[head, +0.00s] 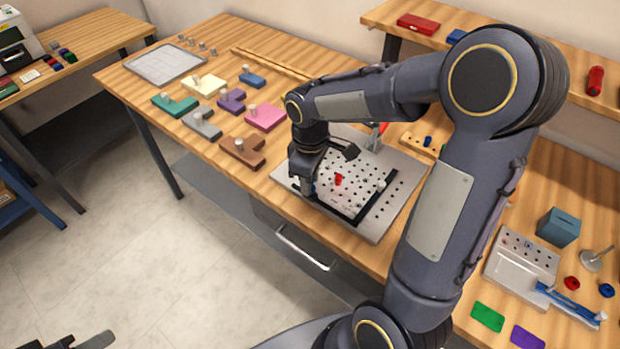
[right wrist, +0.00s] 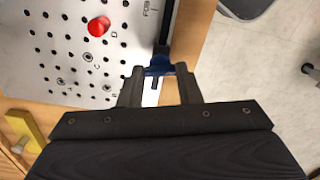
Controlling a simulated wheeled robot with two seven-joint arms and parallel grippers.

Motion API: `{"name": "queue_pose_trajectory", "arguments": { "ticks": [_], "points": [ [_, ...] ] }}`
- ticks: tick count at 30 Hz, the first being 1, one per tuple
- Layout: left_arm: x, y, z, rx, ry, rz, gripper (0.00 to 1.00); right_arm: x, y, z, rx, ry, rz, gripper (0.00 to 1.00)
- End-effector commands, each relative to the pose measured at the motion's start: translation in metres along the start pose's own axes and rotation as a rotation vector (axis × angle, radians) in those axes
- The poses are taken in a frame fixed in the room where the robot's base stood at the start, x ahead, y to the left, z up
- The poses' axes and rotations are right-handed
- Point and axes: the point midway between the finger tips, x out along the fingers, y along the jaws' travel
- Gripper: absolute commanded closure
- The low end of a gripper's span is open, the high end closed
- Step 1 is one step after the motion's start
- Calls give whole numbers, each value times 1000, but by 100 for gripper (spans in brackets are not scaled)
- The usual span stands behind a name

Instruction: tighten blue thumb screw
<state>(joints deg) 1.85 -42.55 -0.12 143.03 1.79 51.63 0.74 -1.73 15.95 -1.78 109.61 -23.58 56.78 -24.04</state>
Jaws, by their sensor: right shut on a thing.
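The blue thumb screw (right wrist: 160,66) shows in the right wrist view at the end of a black bar on the perforated metal plate (right wrist: 62,50). My right gripper (right wrist: 160,78) is shut on the screw, with a finger on each side of it. The fingers hide part of the screw, so its seating depth cannot be told. In the head view my right gripper (head: 308,188) points down at the plate's left edge (head: 290,184). A dark part, seemingly of my left gripper (head: 80,341), shows at the lower left edge; its jaws cannot be made out.
A red-handled clamp (head: 376,137) stands at the plate's back. Coloured blocks, including a brown one (head: 242,151), lie to the left. A yellow piece (right wrist: 24,130) is near the plate.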

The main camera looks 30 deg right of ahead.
Motion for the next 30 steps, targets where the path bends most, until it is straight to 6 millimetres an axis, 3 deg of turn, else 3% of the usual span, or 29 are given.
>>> {"name": "queue_pose_trajectory", "arguments": {
  "ticks": [18, 30],
  "points": [
    [7, -3, 4, 0, 0, 0, 64, 0, 0, 0, 559, 1, 1, 92],
    [8, -4, 4, 0, 0, 0, 64, 0, 0, 0, 762, 0, 1, 92]
  ]
}}
